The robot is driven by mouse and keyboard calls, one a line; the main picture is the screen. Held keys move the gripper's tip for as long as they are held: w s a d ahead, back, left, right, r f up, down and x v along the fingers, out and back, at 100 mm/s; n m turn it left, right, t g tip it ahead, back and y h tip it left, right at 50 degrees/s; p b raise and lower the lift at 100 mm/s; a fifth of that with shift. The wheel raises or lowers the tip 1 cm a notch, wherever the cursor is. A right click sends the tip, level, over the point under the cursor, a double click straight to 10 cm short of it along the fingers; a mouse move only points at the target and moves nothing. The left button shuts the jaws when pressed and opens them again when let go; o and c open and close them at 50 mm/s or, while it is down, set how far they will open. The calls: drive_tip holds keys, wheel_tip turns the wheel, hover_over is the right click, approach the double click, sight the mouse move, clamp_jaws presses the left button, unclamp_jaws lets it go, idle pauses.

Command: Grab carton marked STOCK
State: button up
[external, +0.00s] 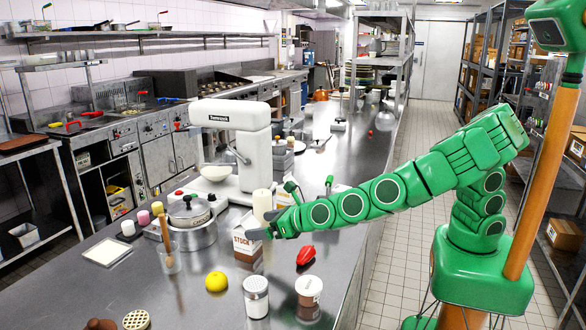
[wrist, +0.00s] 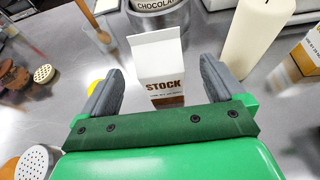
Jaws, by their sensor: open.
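The carton marked STOCK (external: 246,252) stands upright on the steel counter in the external view, white above with a brown lower part. In the wrist view the STOCK carton (wrist: 160,65) is straight ahead, with its label facing me. My gripper (wrist: 160,82) is open, with one grey finger on each side of the carton in the picture. I cannot tell whether either finger touches it. In the external view my gripper (external: 262,228) is at the carton's upper right. The carton's lower part is hidden by my gripper in the wrist view.
A yellow fruit (external: 216,281), a shaker (external: 256,297) and a red pepper (external: 306,256) are nearby. A glass with a wooden tool (external: 169,260) is to the left.

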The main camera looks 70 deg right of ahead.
sight(242, 225)
drive_tip(key=shift+r+x, duration=0.15)
drive_tip(key=shift+x, duration=1.75)
drive_tip(key=shift+r+x, duration=0.15)
drive_tip(key=shift+x, duration=1.8)
drive_tip(key=shift+w+a, duration=0.1)
drive_tip(key=c, duration=1.5)
drive_tip(key=shift+r, duration=0.1)
